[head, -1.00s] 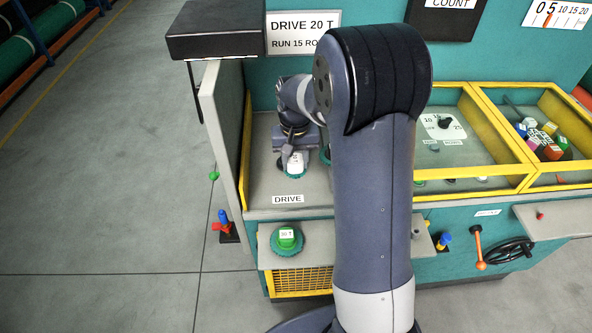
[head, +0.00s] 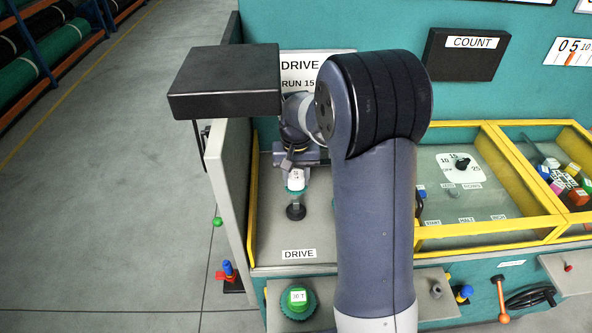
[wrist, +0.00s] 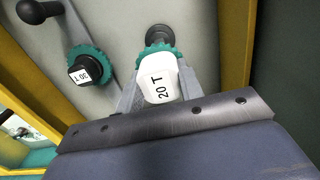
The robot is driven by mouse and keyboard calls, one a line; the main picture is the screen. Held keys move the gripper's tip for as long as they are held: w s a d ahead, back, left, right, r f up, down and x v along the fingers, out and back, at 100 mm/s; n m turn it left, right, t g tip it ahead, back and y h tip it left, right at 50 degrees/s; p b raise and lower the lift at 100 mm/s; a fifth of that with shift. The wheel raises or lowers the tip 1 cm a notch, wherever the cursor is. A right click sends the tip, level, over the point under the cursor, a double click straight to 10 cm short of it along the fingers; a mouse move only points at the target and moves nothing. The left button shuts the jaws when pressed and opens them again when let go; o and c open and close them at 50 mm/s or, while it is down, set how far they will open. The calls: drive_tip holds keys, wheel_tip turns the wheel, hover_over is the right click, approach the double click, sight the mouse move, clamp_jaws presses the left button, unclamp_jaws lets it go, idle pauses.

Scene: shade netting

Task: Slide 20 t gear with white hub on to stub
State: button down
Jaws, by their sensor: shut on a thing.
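My gripper (wrist: 157,88) is shut on the 20 T gear, which has a white hub (wrist: 163,87) and a teal toothed rim (wrist: 153,51). In the head view the gear (head: 295,182) hangs under my gripper, above the drive deck. A stub with a dark round base (head: 296,211) stands just below the gear in that view. In the wrist view the dark round stub base (wrist: 159,36) shows past the gear's far edge. The gear hides the stub's top, so I cannot tell whether they touch.
A teal gear with a black hub (wrist: 80,72) sits left on the deck, near a black-knobbed lever (wrist: 38,11). Yellow-edged walls (head: 249,200) flank the deck. A dark box (head: 224,82) overhangs the left.

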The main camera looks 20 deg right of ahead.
drive_tip(key=shift+f, duration=0.5)
drive_tip(key=shift+f, duration=0.1)
drive_tip(key=shift+f+b, duration=1.55)
drive_tip(key=shift+f, duration=0.45)
